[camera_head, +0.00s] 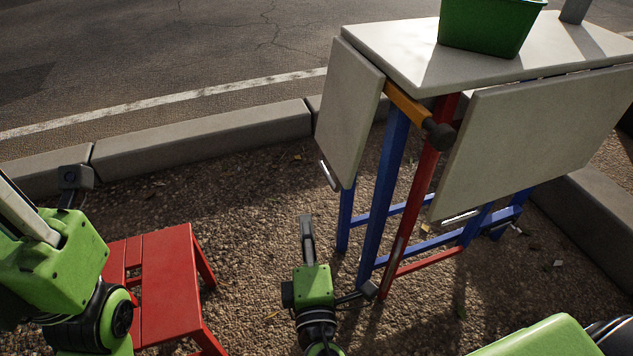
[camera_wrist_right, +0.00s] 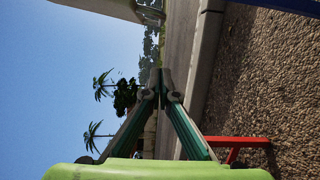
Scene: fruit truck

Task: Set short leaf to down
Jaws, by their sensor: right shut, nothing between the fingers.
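The folding table (camera_head: 400,45) has a pale top with two leaves. The short leaf (camera_head: 350,110) hangs on its left end, steeply down and leaning a little outward at the bottom. A small metal handle (camera_head: 328,175) sits at its lower edge. My right gripper (camera_head: 306,225) is shut and empty, low in front of the short leaf and apart from it. In the right wrist view the closed fingertips (camera_wrist_right: 160,85) meet, and a pale panel edge (camera_wrist_right: 105,8) shows at the top. My left gripper (camera_head: 75,178) is at the left, its fingers unclear.
The long leaf (camera_head: 530,135) hangs at the table's front right. A yellow-orange bar (camera_head: 400,100) with a dark knob sticks out between the leaves, above blue and red legs. A green bin (camera_head: 490,25) stands on top. A red stool (camera_head: 165,275) is at lower left. A kerb runs behind.

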